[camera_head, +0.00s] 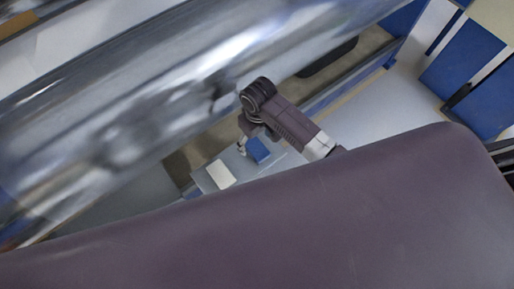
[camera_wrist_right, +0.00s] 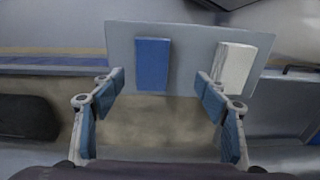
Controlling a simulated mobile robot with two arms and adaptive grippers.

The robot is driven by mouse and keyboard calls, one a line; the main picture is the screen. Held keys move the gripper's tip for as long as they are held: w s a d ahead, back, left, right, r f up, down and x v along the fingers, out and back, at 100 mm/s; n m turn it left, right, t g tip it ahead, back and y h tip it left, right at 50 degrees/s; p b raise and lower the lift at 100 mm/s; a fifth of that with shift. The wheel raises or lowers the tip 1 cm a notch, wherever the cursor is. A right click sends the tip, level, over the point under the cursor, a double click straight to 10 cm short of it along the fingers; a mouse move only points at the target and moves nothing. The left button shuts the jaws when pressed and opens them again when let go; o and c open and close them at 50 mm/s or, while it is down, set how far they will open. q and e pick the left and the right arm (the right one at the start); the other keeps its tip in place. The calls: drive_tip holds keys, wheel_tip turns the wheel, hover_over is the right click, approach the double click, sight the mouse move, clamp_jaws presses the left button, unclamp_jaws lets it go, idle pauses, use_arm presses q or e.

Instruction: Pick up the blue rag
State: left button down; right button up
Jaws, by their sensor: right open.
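The blue rag (camera_wrist_right: 152,64) is a flat blue rectangle on a light grey plate (camera_wrist_right: 120,40) in the right wrist view. In the head view the blue rag (camera_head: 259,150) lies just right of my right gripper (camera_head: 243,147). A white rag-like block (camera_wrist_right: 235,65) lies to its right on the same plate; it also shows in the head view (camera_head: 221,174). My right gripper (camera_wrist_right: 161,84) is open and empty, its fingers on either side of the space in front of the blue rag's near edge. Contact cannot be told. My left gripper is not in view.
A large shiny metal roller (camera_head: 150,110) crosses the upper left of the head view, close behind the right gripper. Blue panels (camera_head: 462,58) stand at the upper right. A dark rounded object (camera_wrist_right: 28,117) lies at the left in the wrist view.

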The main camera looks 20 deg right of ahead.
sight(257, 147)
drive_tip(key=shift+w+d+f, duration=0.1)
drive_tip(key=shift+w+d, duration=0.1)
drive_tip(key=shift+w, duration=0.3)
drive_tip(key=shift+w+f, duration=0.1)
drive_tip(key=shift+f, duration=0.1)
drive_tip(key=f, duration=0.5)
drive_tip(key=f+b, duration=0.1)
drive_tip(key=f, duration=0.1)
drive_tip(key=shift+w+d+f, duration=0.2)
drive_tip(key=shift+w+d, duration=0.05)
drive_tip(key=c, duration=1.1)
